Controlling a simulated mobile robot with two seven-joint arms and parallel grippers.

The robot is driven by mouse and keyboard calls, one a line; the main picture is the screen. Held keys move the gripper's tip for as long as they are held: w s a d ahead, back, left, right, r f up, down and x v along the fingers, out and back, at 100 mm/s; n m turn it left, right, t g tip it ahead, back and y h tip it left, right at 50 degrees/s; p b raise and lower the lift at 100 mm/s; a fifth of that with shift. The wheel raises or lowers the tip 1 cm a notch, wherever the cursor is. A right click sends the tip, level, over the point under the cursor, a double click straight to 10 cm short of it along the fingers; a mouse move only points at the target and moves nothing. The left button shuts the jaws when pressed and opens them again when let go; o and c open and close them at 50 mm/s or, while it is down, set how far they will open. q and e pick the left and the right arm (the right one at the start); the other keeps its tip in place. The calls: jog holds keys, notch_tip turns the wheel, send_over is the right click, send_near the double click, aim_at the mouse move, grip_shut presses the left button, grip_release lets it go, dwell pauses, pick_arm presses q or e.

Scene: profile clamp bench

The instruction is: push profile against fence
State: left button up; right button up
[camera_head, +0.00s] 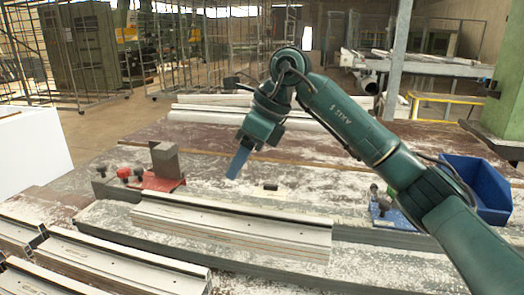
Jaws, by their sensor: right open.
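A long silver aluminium profile (235,230) lies on the bench, running from left to lower right. A dark low bar, which looks like the fence (375,236), runs along its far side and shows past its right end. I cannot tell whether profile and fence touch. My right gripper (238,163) has blue fingers pointing down, above the bench on the far side of the profile. It is open, with nothing seen in it, and apart from the profile. My left gripper is not in view.
A red clamp (163,184) with a brown-grey block (165,160) stands at the fence's left end. A blue clamp (388,212) stands to the right, near a blue bin (478,188). More profiles (110,262) lie at lower left, and others (215,110) lie behind.

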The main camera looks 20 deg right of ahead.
aim_at(229, 205)
jog(key=d, duration=0.1)
jog(key=d+r+h, duration=0.1)
jog(key=d, duration=0.1)
jog(key=shift+w+r+m+h, duration=0.2)
jog(key=shift+w+m+h, duration=0.1)
jog(key=shift+a+f, duration=0.1)
jog(key=x, duration=1.3)
jog(key=shift+w+a, duration=0.1)
jog(key=shift+w, duration=0.1)
grip_shut()
grip_release()
